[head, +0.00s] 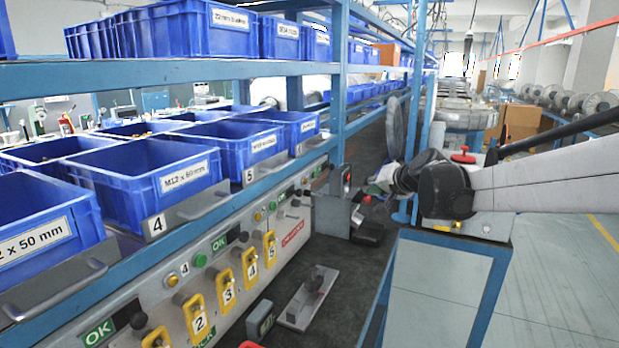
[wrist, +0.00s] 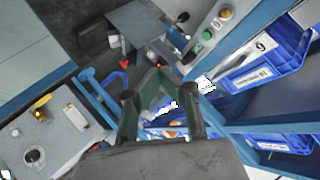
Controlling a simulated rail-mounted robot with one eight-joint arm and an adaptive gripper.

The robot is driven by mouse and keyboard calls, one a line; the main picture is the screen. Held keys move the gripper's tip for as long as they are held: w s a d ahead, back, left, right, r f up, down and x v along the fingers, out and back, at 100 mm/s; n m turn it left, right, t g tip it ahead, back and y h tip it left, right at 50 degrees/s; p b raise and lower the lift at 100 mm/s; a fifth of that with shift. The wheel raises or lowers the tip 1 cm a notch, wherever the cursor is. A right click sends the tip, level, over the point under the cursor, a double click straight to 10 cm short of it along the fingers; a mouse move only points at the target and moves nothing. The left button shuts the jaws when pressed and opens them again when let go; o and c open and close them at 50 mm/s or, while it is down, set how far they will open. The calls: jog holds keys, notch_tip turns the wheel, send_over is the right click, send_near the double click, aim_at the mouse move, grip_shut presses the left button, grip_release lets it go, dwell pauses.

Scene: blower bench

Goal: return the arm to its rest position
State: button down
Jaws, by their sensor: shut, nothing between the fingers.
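My arm (head: 545,183) reaches in from the right edge of the head view, roughly level, over a blue-framed cabinet. My gripper (head: 376,186) is at its far end, beside the bench's dark work surface; it looks small there and its fingers are hard to make out. In the wrist view my gripper (wrist: 160,72) points away from the camera, its two dark green fingers meeting at the tips. It is shut and holds nothing. A grey fixture (wrist: 140,24) lies beyond the fingertips in the wrist view.
Blue bins (head: 150,168) fill the shelves on the left, above a panel with numbered yellow handles (head: 228,290). A grey fixture (head: 308,298) stands on the dark bench. The blue-framed cabinet (head: 440,285) stands under my arm. Open floor (head: 570,290) lies at the right.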

jog(key=s+d+f+n+g+h, duration=0.1)
jog(key=s+f, duration=0.2)
jog(key=s, duration=1.1)
jog(key=s+d+f+n+g+h, duration=0.1)
jog(key=s+f+h, duration=0.1)
jog(key=s, duration=1.3)
jog(key=s+d+f+n+g+h+p, duration=0.1)
jog(key=s+f, duration=0.3)
jog(key=s, duration=1)
jog(key=shift+s+d+f+n+g+h, duration=0.2)
jog(key=shift+n+g+h, duration=0.2)
jog(key=shift+g, duration=0.2)
